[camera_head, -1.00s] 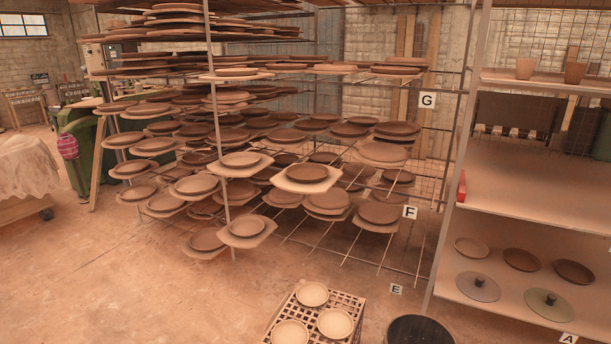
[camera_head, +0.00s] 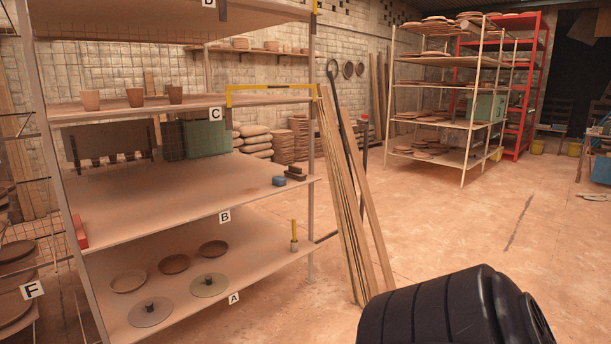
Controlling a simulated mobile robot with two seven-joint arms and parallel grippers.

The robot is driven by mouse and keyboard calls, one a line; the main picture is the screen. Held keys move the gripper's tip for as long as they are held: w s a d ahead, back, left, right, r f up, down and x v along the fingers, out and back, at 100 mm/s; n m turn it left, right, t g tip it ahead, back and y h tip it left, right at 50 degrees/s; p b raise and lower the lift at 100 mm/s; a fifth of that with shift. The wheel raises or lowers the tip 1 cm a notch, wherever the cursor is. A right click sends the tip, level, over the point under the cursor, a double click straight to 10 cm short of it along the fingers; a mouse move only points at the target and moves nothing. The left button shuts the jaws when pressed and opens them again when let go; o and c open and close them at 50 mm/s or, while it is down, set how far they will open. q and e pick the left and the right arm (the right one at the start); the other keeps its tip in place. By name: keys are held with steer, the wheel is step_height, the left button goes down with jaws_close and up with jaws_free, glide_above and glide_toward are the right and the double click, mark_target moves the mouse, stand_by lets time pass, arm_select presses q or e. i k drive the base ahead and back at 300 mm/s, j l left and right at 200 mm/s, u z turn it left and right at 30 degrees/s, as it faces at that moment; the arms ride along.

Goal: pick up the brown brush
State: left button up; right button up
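A small dark brown object (camera_head: 296,173) lies at the right end of the middle shelf, marked B. It may be the brown brush, but it is too small to tell for sure. It sits just behind and right of a small blue block (camera_head: 279,181). An upright tool with a yellow handle (camera_head: 294,235) stands at the right end of the lower shelf, marked A. Neither of my grippers is in view.
The shelf rack (camera_head: 190,205) fills the left, with bowls and two knobbed discs on its lower shelf. Long wooden planks (camera_head: 345,200) lean against its right end. A dark ribbed shape covers the bottom right. Open floor (camera_head: 440,230) lies right of the planks.

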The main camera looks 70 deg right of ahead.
mark_target(294, 173)
steer(key=z, duration=2.25)
steer(key=u, duration=0.35)
steer(key=i+l+u, duration=0.25)
steer(key=u, duration=0.15)
steer(key=i+l+u, duration=0.55)
steer(key=l, duration=0.2)
steer(key=i+l+u, duration=0.2)
steer(key=i+l, duration=0.15)
steer(key=l, duration=0.3)
steer(key=i+l+u, duration=0.1)
steer(key=l, duration=0.3)
steer(key=i+l, duration=0.15)
steer(key=l, duration=0.3)
steer(key=i+l+u, duration=0.1)
steer(key=l, duration=0.35)
